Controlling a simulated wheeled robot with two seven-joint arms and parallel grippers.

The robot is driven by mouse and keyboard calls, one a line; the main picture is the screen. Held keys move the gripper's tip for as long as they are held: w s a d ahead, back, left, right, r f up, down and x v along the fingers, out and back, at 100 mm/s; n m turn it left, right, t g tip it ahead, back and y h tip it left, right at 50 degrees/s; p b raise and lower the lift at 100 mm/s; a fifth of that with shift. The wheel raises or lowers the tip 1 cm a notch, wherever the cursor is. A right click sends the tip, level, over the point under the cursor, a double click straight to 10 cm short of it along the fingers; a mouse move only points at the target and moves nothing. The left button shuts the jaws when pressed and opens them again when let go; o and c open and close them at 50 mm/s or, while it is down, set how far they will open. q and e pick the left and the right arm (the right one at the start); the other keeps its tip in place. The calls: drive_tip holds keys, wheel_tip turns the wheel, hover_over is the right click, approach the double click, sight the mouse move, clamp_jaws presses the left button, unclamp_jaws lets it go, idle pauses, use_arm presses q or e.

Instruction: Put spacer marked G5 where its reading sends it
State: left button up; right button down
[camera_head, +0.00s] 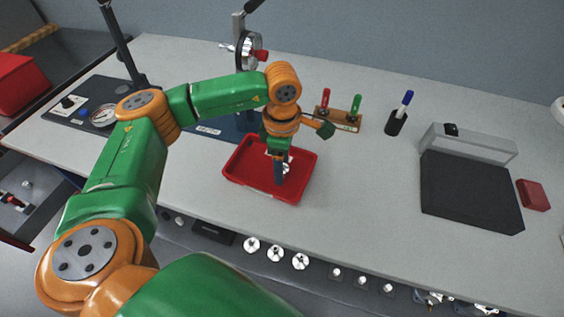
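My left gripper (279,178) points down into the red tray (240,181), over its middle. A small shiny metal part (286,167) shows beside the fingers. I cannot tell whether the fingers hold it or whether it lies in the tray. The finger gap is too small to read. I can read no G5 mark anywhere, so I cannot tell which part is that spacer. A dial instrument on a stand (249,48) is at the back, beyond my arm. A dark device with a round gauge (103,116) is at the left. My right gripper is out of view.
A block with red and green handles (338,118), a pen cup (396,123), a black pad (468,190) and a small red box (533,195) stand right of the tray. Several metal parts (276,254) lie below the front edge.

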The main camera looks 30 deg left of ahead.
use_arm(q)
drive_tip(key=shift+r, duration=0.3)
wheel_tip(320, 180, up, 12)
drive_tip(key=shift+f, duration=0.15)
